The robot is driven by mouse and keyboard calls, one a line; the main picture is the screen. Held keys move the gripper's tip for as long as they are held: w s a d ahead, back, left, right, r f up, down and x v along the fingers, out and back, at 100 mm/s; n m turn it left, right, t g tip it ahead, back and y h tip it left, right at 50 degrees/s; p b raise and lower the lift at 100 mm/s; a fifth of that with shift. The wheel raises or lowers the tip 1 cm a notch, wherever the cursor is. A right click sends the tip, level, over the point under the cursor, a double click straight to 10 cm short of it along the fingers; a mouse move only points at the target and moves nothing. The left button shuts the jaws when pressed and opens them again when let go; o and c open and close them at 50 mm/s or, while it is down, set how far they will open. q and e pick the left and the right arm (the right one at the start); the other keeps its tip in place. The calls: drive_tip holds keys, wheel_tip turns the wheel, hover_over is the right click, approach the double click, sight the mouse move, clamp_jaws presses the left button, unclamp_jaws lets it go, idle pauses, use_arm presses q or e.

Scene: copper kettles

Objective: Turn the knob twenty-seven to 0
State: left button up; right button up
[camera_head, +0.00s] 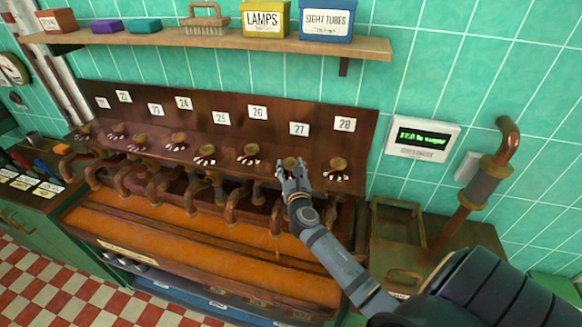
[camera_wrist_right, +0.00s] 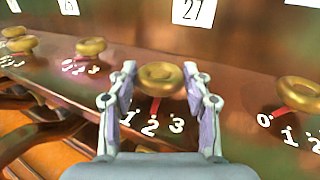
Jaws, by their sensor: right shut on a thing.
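Knob twenty-seven (camera_wrist_right: 160,78) is a round brass knob on the brown ledge below the "27" plate (camera_wrist_right: 194,12); the plate also shows in the head view (camera_head: 299,129). My right gripper (camera_wrist_right: 160,82) is shut on this knob, one finger on each side of it. In the head view the right gripper (camera_head: 292,172) reaches the knob from the front. A red pointer (camera_wrist_right: 154,107) below the knob points down towards the 2 in the wrist view. The digits 1, 2 and 3 show; the left finger hides where a 0 would be. My left gripper is not in view.
Knob twenty-eight (camera_wrist_right: 299,94) stands close on the right, its red pointer towards its 0. Knob twenty-six (camera_wrist_right: 90,46) stands on the left. Curved copper pipes (camera_head: 205,191) run below the ledge. A lit display panel (camera_head: 423,139) is on the tiled wall.

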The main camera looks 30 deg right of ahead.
sight(287, 164)
drive_tip(key=m+g+h+b, duration=0.1)
drive_tip(key=h, duration=0.1)
drive_tip(key=m+g+h+b, duration=0.1)
drive_tip(key=m+g+h, duration=0.1)
drive_tip(key=m+g+h+b, duration=0.1)
drive_tip(key=shift+w+a+f+m+h, duration=0.15)
drive_tip(key=shift+w+a+m+h, duration=0.15)
drive_tip(key=shift+h, duration=0.1)
drive_tip(key=m+g+h+b, duration=0.1)
drive_tip(key=m+g, duration=0.1)
drive_tip(key=m+g+h+b, duration=0.1)
drive_tip(key=g+h, duration=0.1)
drive_tip(key=g, duration=0.1)
drive_tip(key=shift+w+a+m+b, duration=0.1)
drive_tip(key=shift+w+m+b, duration=0.05)
drive_tip(key=shift+m+b, duration=0.25)
drive_tip(key=shift+w+r+m+g+h+b, duration=0.15)
drive_tip(key=shift+m+g+h+b, duration=0.55)
drive_tip(key=shift+g, duration=0.7)
drive_tip(key=shift+r+m+g, duration=0.1)
drive_tip(key=shift+m+g, duration=0.2)
drive_tip(key=o, duration=1.2)
drive_tip(key=shift+c, duration=0.2)
wheel_tip(287, 164, up, 10)
drive_tip(key=shift+f, duration=0.1)
